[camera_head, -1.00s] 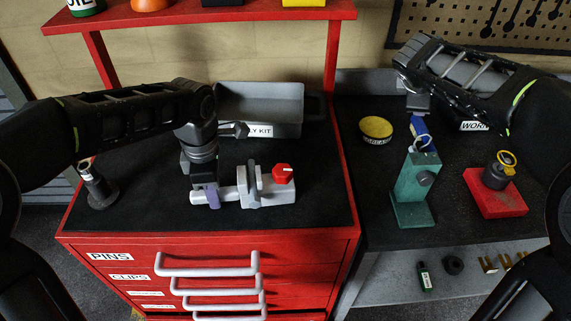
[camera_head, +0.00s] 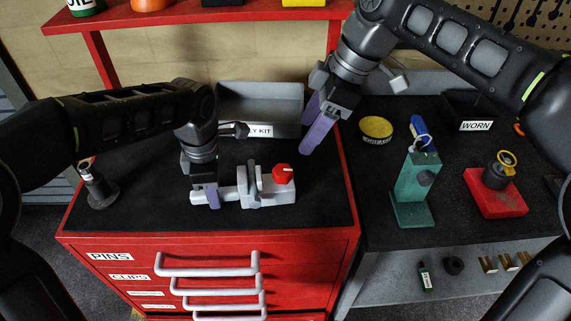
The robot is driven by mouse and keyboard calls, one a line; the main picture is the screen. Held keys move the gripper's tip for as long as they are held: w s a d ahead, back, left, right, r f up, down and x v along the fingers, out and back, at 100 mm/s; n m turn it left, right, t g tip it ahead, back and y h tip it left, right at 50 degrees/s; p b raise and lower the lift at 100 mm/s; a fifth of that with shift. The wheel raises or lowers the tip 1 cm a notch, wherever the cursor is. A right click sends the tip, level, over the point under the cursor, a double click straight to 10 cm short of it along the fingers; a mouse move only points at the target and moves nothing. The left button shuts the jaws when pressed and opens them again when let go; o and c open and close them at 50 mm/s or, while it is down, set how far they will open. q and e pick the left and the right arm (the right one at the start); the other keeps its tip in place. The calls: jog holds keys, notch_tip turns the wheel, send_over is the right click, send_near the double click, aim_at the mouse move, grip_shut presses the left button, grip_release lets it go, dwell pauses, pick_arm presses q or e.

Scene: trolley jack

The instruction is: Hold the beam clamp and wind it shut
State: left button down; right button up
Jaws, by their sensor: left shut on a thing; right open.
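The beam clamp (camera_head: 268,196) is a light grey bar-like tool with an upright jaw, lying on the black top of the red cabinet. A red knob (camera_head: 283,174) with a pale mark sits at its right end. My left gripper (camera_head: 211,196) comes down on the clamp's left end and is shut on it, its fingers partly hiding the bar. My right gripper (camera_head: 312,128) is open and empty, with purple finger pads, in the air above the cabinet's right side. It is above and to the right of the red knob, apart from it.
A grey tray labelled KIT (camera_head: 262,104) stands behind the clamp. A small dark stand (camera_head: 99,188) is at the left. On the right bench are a yellow-topped tin (camera_head: 376,128), a green stand (camera_head: 414,190), a red block (camera_head: 494,192) and a bin labelled WORN (camera_head: 474,112). The cabinet's front strip is clear.

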aim_at(283, 170)
jog(key=x, duration=1.2)
jog(key=shift+w+d+f, duration=0.1)
jog(key=shift+c, duration=0.6)
grip_shut()
